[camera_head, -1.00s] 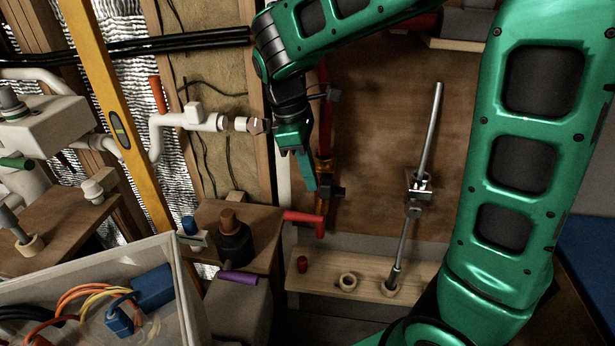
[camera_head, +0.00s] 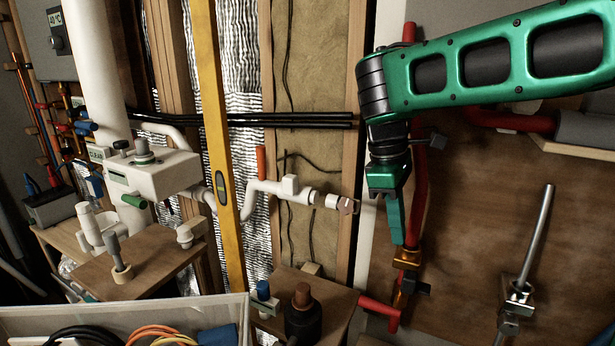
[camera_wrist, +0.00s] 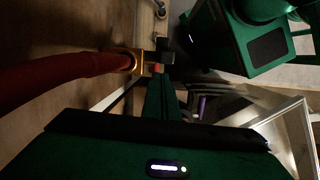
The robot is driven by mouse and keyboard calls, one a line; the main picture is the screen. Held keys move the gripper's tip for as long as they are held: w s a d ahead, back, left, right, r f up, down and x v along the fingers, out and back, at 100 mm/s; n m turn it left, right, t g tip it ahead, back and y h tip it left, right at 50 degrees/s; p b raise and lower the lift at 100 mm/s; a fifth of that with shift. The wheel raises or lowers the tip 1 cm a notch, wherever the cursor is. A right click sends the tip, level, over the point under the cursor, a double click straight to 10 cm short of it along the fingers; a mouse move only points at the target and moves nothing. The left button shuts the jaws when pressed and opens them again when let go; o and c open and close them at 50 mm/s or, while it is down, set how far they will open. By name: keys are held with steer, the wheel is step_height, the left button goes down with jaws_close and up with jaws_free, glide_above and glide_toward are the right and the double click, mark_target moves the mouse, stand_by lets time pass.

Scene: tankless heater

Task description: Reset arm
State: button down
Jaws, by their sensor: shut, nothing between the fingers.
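My gripper (camera_head: 397,238) points down in front of the wooden wall panel, with its green fingers together and nothing visible between them. It hangs in front of or beside the red pipe (camera_head: 420,180), close to the brass fitting (camera_head: 407,258); I cannot tell from the head view whether they touch. In the wrist view my gripper (camera_wrist: 163,82) shows its fingers shut, with the brass fitting (camera_wrist: 124,62) just left of their tips. My green arm reaches in from the right at the top of the head view.
A white pipe (camera_head: 268,187) with an end fitting is left of the gripper. A yellow level (camera_head: 212,120) stands upright further left. A bin (camera_head: 40,318) with cables is at the lower left. A metal rod (camera_head: 537,230) leans at the right. Open space lies before the panel.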

steer(key=s+d+f+m+t+y, duration=0.2)
steer(key=s+d+f+m+t, duration=0.35)
steer(key=d+f+m, duration=0.35)
steer(key=s+d+m+g, duration=0.2)
steer(key=s+d+m, duration=0.2)
steer(key=s, duration=0.4)
steer(key=s+d+m+g, duration=0.2)
steer(key=s+d+m, duration=0.2)
steer(key=s, duration=0.5)
steer(key=shift+d+f+y, duration=0.25)
steer(key=shift+d+y, duration=0.05)
steer(key=shift+d, duration=0.35)
steer(key=shift+g, duration=0.25)
steer(key=shift+w+f, duration=0.25)
steer(key=shift+w, duration=0.4)
